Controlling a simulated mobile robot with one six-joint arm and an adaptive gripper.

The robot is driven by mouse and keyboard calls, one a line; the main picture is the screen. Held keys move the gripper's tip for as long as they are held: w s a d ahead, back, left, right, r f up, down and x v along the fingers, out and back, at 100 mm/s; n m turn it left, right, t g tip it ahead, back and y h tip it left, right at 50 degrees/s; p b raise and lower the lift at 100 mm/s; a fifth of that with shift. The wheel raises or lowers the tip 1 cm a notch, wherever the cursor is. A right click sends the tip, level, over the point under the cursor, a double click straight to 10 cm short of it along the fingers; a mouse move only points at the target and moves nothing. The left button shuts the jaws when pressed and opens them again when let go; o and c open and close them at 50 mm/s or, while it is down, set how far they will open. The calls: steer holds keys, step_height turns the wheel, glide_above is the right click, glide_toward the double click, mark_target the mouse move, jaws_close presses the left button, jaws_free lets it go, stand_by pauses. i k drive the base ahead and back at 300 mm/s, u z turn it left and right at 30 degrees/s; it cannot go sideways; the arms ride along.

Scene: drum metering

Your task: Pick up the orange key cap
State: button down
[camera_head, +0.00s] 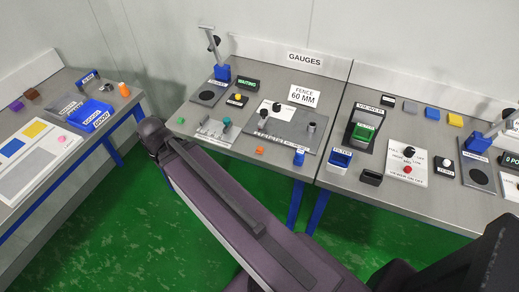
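A small flat orange piece (259,150) lies on the front part of the middle table, below the grey plate. A taller orange piece (124,90) stands near the right edge of the left table. Both are small in the picture, and I cannot tell for sure which one is the key cap. My arm crosses the lower middle of the picture, with a dark joint at its upper left end. My gripper is not visible, so its fingers and any contact are not shown.
The middle table (166,134) carries a grey plate with knobs (300,143), a blue cylinder (299,157) and a small green piece (181,121). The left table has a blue box (95,114) and a white panel (40,160). Green floor separates the tables.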

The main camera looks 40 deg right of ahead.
mark_target(260, 150)
steer(key=z, duration=1.4)
steer(key=k, duration=0.9)
steer(key=u, duration=0.2)
steer(key=i, duration=0.85)
